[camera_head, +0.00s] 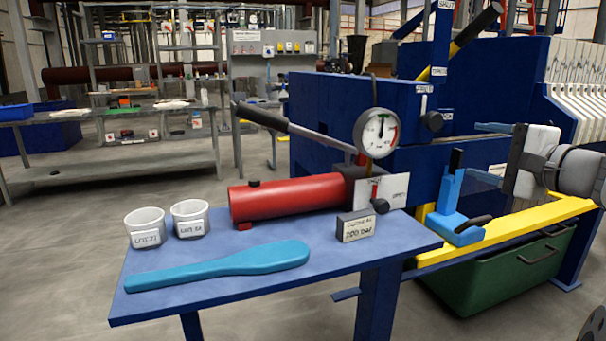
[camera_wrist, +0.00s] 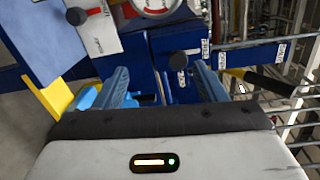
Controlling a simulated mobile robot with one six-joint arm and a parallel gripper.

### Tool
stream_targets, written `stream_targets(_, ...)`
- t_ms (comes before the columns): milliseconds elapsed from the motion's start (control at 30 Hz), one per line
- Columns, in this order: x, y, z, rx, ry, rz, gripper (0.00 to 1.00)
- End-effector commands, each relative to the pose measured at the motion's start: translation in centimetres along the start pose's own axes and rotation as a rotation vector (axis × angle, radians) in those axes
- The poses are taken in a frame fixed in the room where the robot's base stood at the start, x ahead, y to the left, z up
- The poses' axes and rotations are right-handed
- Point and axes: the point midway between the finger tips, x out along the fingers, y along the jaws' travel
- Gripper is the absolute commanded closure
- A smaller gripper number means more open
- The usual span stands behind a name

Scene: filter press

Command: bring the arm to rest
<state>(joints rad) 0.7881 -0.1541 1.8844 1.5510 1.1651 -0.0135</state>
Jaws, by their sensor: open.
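My gripper (camera_head: 478,150) comes in from the right side of the head view, lying level and pointing left toward the blue press. Its two blue fingers are apart with nothing between them. In the wrist view my gripper (camera_wrist: 160,72) also shows spread fingers, with the blue press body behind the gap. A light blue clamp-like lever (camera_head: 458,205) stands on the yellow rail just below and left of the fingers. I cannot tell how far the fingers are from the press.
The blue side table (camera_head: 340,268) holds a red cylinder pump (camera_head: 285,200) with a gauge (camera_head: 377,132), two white cups (camera_head: 145,227), a blue spatula (camera_head: 220,267) and a small sign block (camera_head: 355,226). A yellow rail (camera_head: 520,232) and green bin (camera_head: 500,275) lie below my arm.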

Motion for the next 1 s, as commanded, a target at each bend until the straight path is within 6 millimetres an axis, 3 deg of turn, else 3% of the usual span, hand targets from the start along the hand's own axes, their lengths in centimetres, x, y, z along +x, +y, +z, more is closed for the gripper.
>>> stream_targets(367,2.0,2.3,6.8,-0.095,-0.105,0.278,0.35)
stream_targets(533,1.7,4.1,11.6,-0.204,-0.192,0.484,0.35)
stream_targets(667,0.0,5.7,15.9,-0.351,-0.286,0.685,0.35)
stream_targets(800,-2.9,7.1,19.4,-0.549,-0.390,0.883,0.35)
stream_targets(1000,-7.6,7.5,22.0,-0.876,-0.533,1.098,0.35)
